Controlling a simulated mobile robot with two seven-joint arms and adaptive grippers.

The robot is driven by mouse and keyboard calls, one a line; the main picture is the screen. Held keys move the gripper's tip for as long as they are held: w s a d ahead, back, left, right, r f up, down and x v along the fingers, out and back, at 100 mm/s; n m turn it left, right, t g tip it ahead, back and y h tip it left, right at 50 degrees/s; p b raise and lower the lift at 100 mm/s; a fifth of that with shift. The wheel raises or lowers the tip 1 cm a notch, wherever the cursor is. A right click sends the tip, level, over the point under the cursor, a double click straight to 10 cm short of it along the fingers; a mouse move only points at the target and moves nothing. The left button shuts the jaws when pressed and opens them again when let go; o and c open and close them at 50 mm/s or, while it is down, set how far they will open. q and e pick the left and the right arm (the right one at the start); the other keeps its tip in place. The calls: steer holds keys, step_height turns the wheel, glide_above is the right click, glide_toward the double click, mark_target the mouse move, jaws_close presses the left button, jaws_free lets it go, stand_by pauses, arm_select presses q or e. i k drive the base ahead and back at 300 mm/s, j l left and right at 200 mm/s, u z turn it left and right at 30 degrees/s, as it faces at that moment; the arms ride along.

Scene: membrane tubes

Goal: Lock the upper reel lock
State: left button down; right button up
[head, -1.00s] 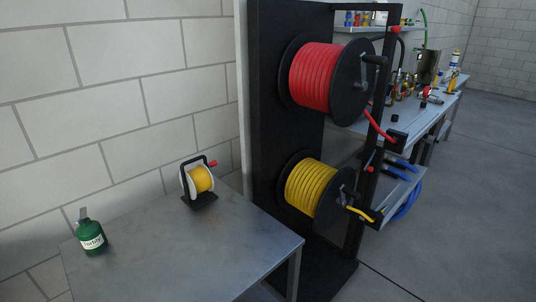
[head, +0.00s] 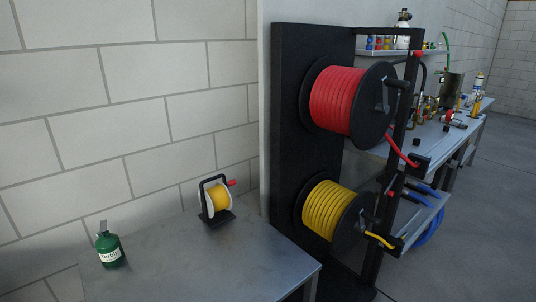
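The upper reel (head: 338,101), wound with red hose between black flanges, is mounted on a black upright panel (head: 290,130) right of centre in the head view. A dark crank handle (head: 397,84) sits on its right flange. A small red part (head: 418,53) shows on the frame near the upper reel; I cannot tell whether it is the lock. The lower reel (head: 330,208) holds yellow hose, with another small red part (head: 390,194) beside it. Neither of my grippers is in view.
A grey metal table (head: 200,262) at the lower left carries a green canister (head: 110,248) and a small yellow hand reel (head: 217,200). A bench (head: 452,135) with bottles and fittings stands behind at right. Open floor (head: 480,235) lies to the right.

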mark_target(418, 52)
steer(key=i+l+z, duration=0.35)
steer(key=l, duration=0.4)
steer(key=i+l+z, duration=0.3)
steer(key=i+l, duration=0.15)
steer(key=l, duration=0.25)
steer(key=i+l+z, duration=0.35)
steer(key=i+l, duration=0.15)
